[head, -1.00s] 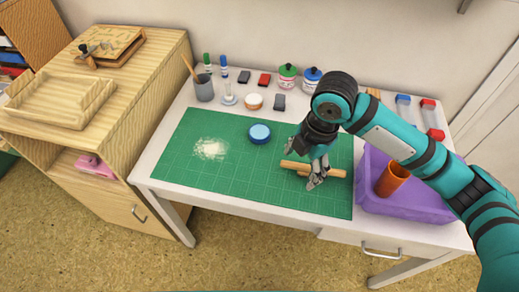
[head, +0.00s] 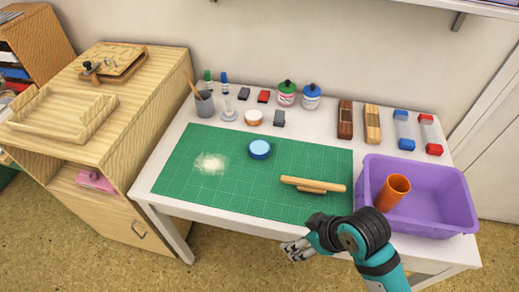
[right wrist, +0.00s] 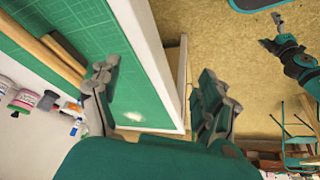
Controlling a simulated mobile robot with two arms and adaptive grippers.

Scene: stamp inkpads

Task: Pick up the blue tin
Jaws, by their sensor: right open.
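The blue tin (head: 260,149) is round with a lighter blue top and sits on the green cutting mat (head: 225,178), near its back edge. My right gripper (head: 295,249) is at the table's front edge in the head view, well apart from the tin. Its two fingers stand apart with nothing between them in the right wrist view (right wrist: 155,100). I cannot make out the tin in that view. A teal arm shows at the right of the wrist view, with a small gripper (right wrist: 277,20), seemingly my left; its jaws are too small to judge.
Wooden rods (head: 313,185) lie on the mat's right side. A pale powdery patch (head: 210,163) lies left of the tin. A purple tub (head: 440,219) holding an orange cup (head: 393,190) stands at right. Jars, a white-and-orange pot (head: 253,117) and small blocks line the back.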

